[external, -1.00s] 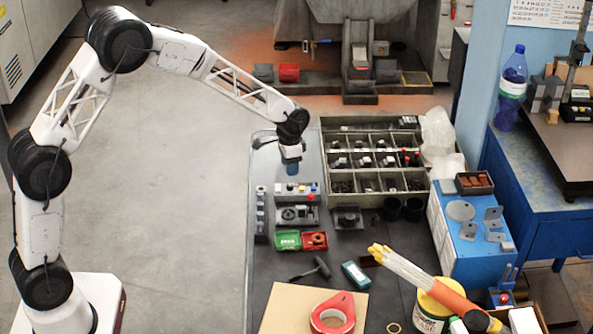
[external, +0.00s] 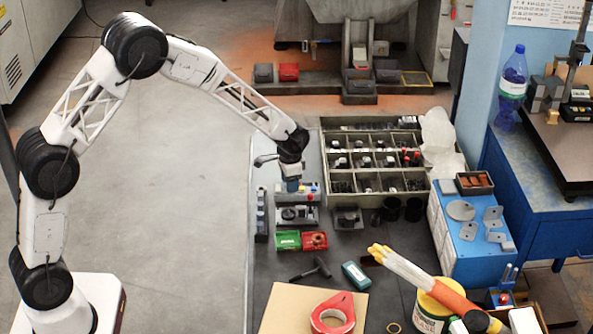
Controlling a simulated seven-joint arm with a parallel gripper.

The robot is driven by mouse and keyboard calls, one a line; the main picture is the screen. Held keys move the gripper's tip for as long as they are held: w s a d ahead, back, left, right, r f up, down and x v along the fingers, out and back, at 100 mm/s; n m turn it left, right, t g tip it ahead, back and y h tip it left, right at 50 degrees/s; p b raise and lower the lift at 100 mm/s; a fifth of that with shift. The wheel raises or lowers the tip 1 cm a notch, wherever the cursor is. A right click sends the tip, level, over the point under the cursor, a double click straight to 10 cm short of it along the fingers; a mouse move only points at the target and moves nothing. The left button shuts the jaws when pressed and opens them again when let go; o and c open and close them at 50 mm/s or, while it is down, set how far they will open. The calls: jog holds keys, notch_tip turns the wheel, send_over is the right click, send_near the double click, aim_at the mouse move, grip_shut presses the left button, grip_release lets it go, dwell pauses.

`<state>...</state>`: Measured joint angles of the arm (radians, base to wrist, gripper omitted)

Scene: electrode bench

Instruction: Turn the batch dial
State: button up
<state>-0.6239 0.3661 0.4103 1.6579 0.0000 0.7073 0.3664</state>
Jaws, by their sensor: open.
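A small grey unit (external: 310,215) with a dark round part on top, which looks like a dial (external: 289,213), sits on the dark bench top. Just behind it is a low strip with coloured buttons (external: 309,188). I cannot tell for certain which part is the batch dial. My gripper (external: 292,187) points down above the left half of the button strip, behind the dark round part, and hides some of the strip. It is open, and I see nothing in it. Whether its fingertips touch the strip is too small to tell.
A compartment tray (external: 368,192) with small parts stands behind and to the right. Green (external: 288,240) and red (external: 314,240) bins sit in front of the dial unit. A black-handled tool (external: 318,268) and a red tape roll (external: 333,314) lie nearer the front. A narrow rack (external: 261,215) stands at left.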

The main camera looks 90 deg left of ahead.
jog(key=shift+f, duration=0.45)
grip_shut()
jog(key=shift+m, duration=0.3)
jog(key=m, duration=0.4)
jog(key=shift+m, duration=0.4)
jog(key=m, duration=0.5)
dwell(0.5)
